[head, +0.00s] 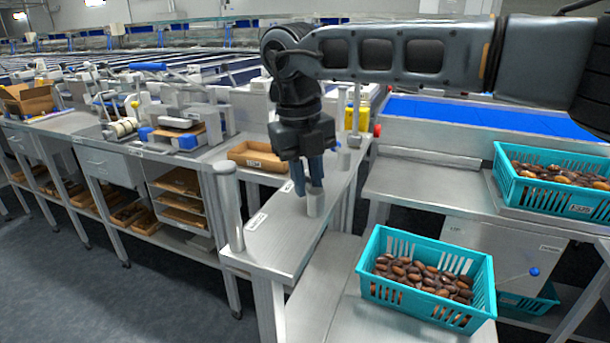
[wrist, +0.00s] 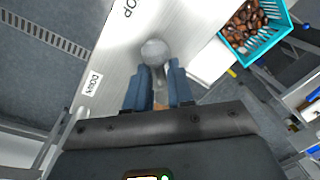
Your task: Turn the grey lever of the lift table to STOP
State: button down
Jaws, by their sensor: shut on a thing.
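The grey lever (wrist: 155,51) shows in the wrist view as a round grey hub with a narrow part running back between my fingers. In the head view a short grey cylinder of it (head: 314,205) stands on the steel top of the lift table (head: 285,240). My gripper (head: 308,185) comes down from above and is shut on the lever; the blue fingers (wrist: 159,70) lie on either side of it. A label ending in "OP" (wrist: 129,8) is ahead and left of the hub. The DOWN label (wrist: 92,84) is left of my fingers. The lever points at neither label.
A teal crate of dates (head: 425,280) stands right of the lift table, and another (head: 555,180) is farther right. A taller steel post (head: 228,205) stands at the table's left edge. A workbench with trays (head: 130,140) is at the left.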

jog(key=shift+w+r+m, duration=0.2)
jog(key=shift+w+m, duration=0.05)
jog(key=shift+m, duration=0.25)
jog(key=shift+w, duration=0.1)
jog(key=c, duration=1.3)
grip_release()
jog(key=o, duration=0.3)
jog(key=shift+d+f, duration=0.1)
jog(key=shift+f, duration=0.1)
jog(key=shift+o, duration=0.2)
notch_tip(320, 180, up, 8)
jog(key=shift+s+a, duration=0.2)
jog(key=shift+a, duration=0.2)
jog(key=shift+f, duration=0.1)
